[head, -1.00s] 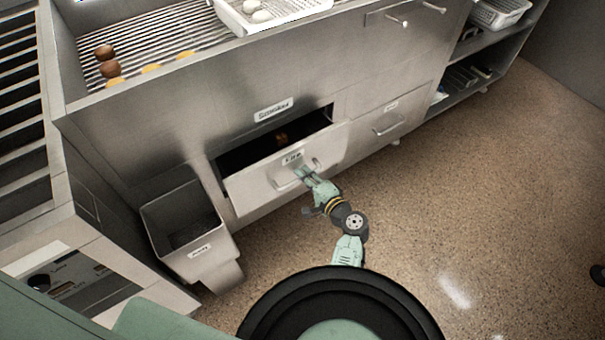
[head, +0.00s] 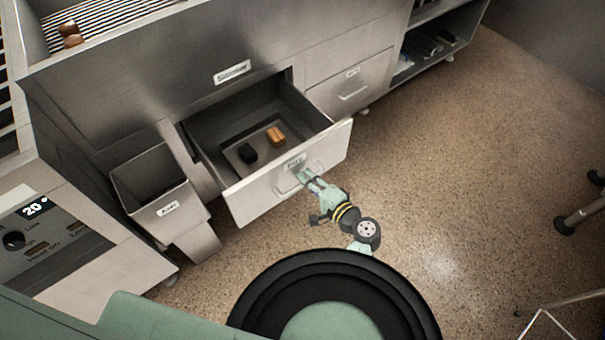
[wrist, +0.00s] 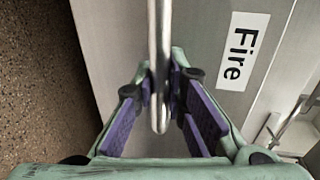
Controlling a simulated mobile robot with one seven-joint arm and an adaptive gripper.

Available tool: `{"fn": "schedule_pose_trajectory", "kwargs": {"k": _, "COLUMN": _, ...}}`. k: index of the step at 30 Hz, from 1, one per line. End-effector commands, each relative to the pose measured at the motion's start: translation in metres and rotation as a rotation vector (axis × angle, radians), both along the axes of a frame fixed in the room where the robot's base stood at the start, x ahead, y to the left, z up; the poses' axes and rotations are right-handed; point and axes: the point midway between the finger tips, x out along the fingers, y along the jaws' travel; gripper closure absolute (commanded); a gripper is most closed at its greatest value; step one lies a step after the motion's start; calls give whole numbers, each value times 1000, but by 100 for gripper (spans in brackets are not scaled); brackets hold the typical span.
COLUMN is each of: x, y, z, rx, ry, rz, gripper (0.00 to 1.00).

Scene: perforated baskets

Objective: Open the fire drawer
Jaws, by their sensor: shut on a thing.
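The fire drawer (head: 255,196) is pulled well out of the steel counter in the head view. Inside it lie a dark block (head: 247,153) and an orange-brown block (head: 276,136). Its front carries a "Fire" label (wrist: 243,50), seen turned sideways in the wrist view, and a bar handle (wrist: 159,45). My gripper (head: 308,178) is at the right part of the handle. In the wrist view my gripper (wrist: 160,90) has its fingers on either side of the bar, shut on it near its bent end.
A steel bin (head: 160,195) stands left of the drawer. A closed drawer (head: 350,90) is to the right, beside open shelves (head: 435,50). A control panel (head: 45,235) is at left. Speckled floor (head: 440,180) is clear to the right; stool legs (head: 580,215) show at the far right.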

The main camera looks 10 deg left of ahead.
Motion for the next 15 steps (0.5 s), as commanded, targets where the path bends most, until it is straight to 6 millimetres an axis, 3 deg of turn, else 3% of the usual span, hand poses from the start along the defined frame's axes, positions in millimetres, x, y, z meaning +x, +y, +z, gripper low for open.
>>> {"fn": "schedule_pose_trajectory", "kwargs": {"k": 15, "x": -6, "y": -7, "z": 0, "rx": -1, "ry": 1, "rz": 0, "gripper": 100}}
